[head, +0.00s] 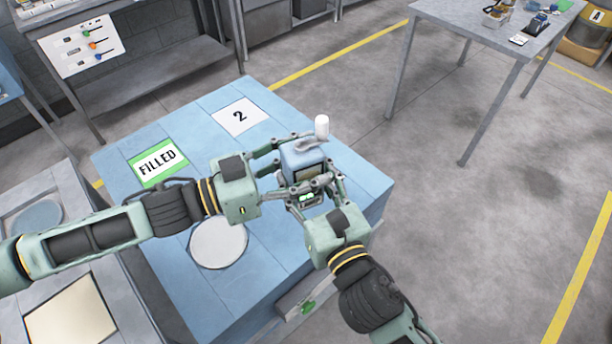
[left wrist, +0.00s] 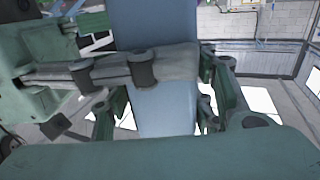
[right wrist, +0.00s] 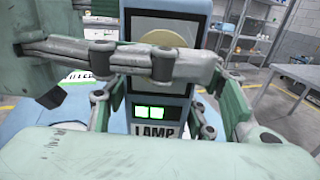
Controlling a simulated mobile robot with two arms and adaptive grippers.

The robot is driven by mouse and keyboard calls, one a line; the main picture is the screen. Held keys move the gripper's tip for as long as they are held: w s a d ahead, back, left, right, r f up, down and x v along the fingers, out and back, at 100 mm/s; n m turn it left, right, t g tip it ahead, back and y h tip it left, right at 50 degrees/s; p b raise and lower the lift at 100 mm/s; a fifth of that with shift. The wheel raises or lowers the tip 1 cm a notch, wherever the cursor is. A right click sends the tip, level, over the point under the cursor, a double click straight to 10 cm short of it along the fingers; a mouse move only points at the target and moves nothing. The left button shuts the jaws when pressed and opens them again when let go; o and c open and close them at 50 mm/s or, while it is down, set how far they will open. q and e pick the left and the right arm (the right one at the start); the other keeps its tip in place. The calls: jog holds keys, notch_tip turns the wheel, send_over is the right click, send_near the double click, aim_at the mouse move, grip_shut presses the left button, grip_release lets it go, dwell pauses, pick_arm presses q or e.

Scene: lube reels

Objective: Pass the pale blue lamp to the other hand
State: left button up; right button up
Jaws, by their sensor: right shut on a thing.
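The pale blue lamp (head: 303,160) stands upright between my two grippers above the blue table, with a white knob on a grey arm at its top. Its front, with a dark panel, green display and LAMP label (right wrist: 153,131), faces the right wrist view; its plain blue side (left wrist: 165,108) fills the left wrist view. My right gripper (head: 325,183) is shut on the lamp from the near side. My left gripper (head: 287,165) reaches from the left, its fingers on either side of the lamp; whether they press on it is unclear. Crossing fingers hide part of the lamp.
The blue table (head: 292,255) bears a green FILLED label (head: 157,162), a 2 label (head: 240,117) and a pale disc (head: 218,243). A grey table (head: 490,35) with small items stands at the back right. Open floor lies to the right.

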pick_arm(q)
jog(key=shift+o, duration=1.3)
pick_arm(e)
jog(key=shift+r, duration=0.1)
jog(key=shift+c, duration=0.2)
pick_arm(q)
jog(key=shift+a, duration=0.1)
jog(key=shift+f, duration=0.1)
pick_arm(e)
jog(key=shift+d, duration=0.1)
